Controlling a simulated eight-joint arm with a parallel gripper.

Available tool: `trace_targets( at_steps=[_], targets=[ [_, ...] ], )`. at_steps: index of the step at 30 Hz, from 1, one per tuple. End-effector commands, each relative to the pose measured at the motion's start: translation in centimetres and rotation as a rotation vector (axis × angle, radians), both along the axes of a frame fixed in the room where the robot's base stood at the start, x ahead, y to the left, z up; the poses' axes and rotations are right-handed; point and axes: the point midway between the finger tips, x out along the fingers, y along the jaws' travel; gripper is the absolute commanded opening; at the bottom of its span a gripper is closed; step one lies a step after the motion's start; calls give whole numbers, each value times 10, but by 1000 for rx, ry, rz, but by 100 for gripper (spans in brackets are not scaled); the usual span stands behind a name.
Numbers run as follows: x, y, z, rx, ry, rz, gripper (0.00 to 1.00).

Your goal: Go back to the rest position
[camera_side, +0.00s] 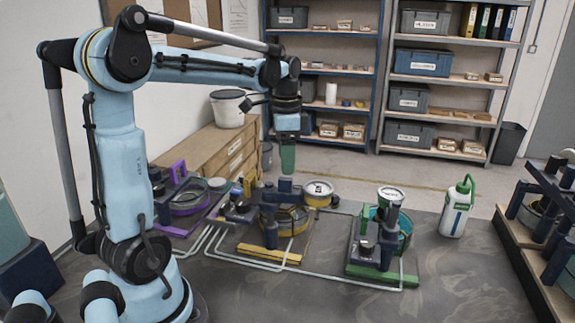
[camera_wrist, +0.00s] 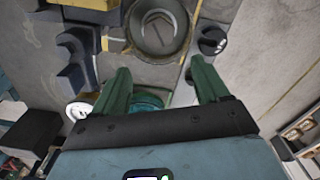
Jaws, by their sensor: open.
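My gripper (camera_side: 287,158) hangs from my light-blue arm above the middle of the table, pointing down, clear of the stations below it. In the wrist view its two green fingers (camera_wrist: 160,88) are spread apart with nothing held between them. Below it stands the yellow-based lever frame (camera_side: 270,252), with dark uprights and a round yellow-rimmed part. A green-based lever frame (camera_side: 380,276) is to the right, with a teal ring and a white-topped gauge. A purple-trimmed frame (camera_side: 180,228) is to the left, partly behind my arm.
A white and green bottle (camera_side: 456,212) stands at the right of the table (camera_side: 330,300). Another dark frame (camera_side: 545,235) is at the far right edge. Pale pipes (camera_side: 235,262) run between the stations. A wooden drawer unit (camera_side: 215,150) and shelves (camera_side: 440,130) are behind.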

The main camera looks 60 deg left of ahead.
Motion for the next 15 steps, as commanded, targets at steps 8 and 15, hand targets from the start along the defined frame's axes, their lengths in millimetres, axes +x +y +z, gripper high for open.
trace_targets(
  at_steps=[8,15],
  targets=[
    [-6,3,-34,1,0,18,74],
    [-6,3,-62,2,-1,18,74]
  ],
)
